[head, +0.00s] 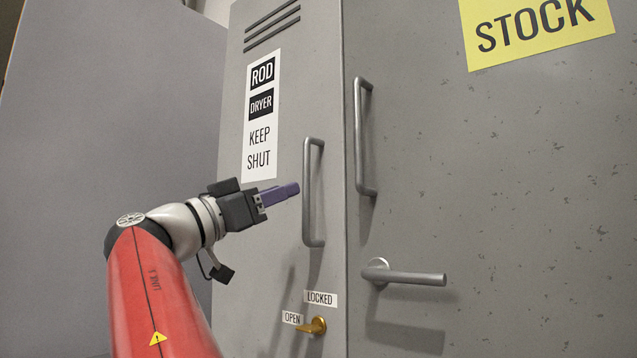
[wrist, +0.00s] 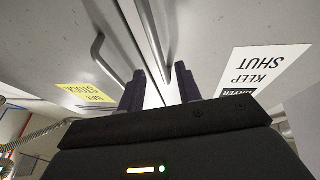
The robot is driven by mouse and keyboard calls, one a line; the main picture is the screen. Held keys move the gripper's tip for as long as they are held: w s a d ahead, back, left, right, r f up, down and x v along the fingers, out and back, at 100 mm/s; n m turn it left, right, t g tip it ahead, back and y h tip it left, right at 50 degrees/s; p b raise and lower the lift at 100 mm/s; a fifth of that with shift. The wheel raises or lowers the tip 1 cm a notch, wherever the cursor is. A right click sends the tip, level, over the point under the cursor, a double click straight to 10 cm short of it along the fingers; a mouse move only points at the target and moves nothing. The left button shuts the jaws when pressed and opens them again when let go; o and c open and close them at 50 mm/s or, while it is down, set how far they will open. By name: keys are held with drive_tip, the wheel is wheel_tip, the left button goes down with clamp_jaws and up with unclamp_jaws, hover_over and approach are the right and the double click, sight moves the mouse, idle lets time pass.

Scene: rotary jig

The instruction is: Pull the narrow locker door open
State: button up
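The narrow locker door (head: 275,215) is grey, carries a "ROD DRYER KEEP SHUT" sign and looks closed. Its upright bar handle (head: 314,192) is near its right edge; in the wrist view a bar that looks like this handle (wrist: 169,45) runs between the finger lines. My gripper (head: 292,190) is just left of the handle in the head view, with purple fingers pointing at it. In the wrist view the two fingers of my gripper (wrist: 160,90) are apart. Contact with the handle cannot be told. A brass turn latch (head: 316,326) low on the door points left toward the "OPEN" label.
The wide door (head: 520,200) with a yellow "STOCK" sign adjoins on the right. It has an upright bar handle (head: 361,140) and a lever handle (head: 410,278) sticking out near the narrow door's edge. A plain grey panel (head: 100,100) stands on the left.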

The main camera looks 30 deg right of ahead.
sight(301, 183)
drive_tip(key=p+x, duration=0.2)
drive_tip(key=x, duration=0.4)
drive_tip(key=shift+d+r+p, duration=0.1)
drive_tip(key=shift+d+p, duration=0.25)
drive_tip(key=shift+d, duration=0.05)
clamp_jaws()
